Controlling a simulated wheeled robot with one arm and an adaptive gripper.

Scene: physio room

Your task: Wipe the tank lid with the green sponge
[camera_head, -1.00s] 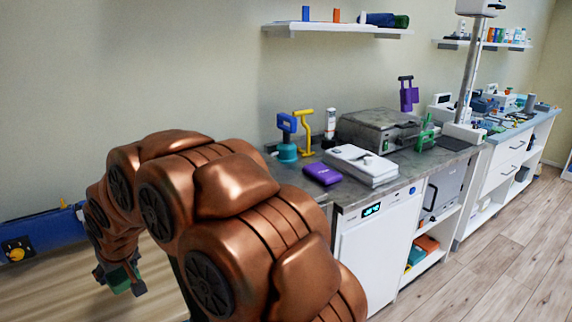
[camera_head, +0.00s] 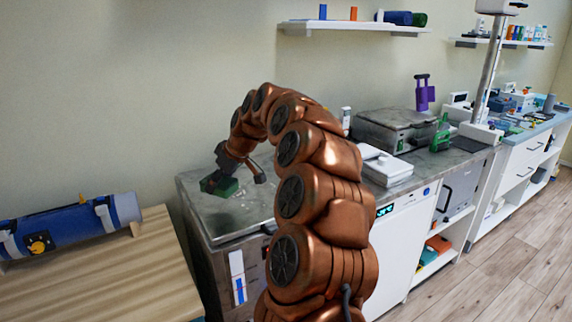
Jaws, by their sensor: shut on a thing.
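The tank lid (camera_head: 243,220) is a grey metal top on a steel tank, left of my arm. My gripper (camera_head: 217,186) is over the back left part of the lid, shut on the green sponge (camera_head: 227,188). The sponge is at the lid's surface; I cannot tell whether it presses on it. The dark fingers and the wrist hide part of the sponge. Wet-looking, lighter patches show on the lid.
A wooden bench (camera_head: 95,275) with a blue cylinder (camera_head: 70,230) stands at the left, close to the tank. To the right, a counter holds a metal box (camera_head: 392,128), a white case (camera_head: 385,166) and a green clamp-like item (camera_head: 440,133). A shelf (camera_head: 352,27) hangs above.

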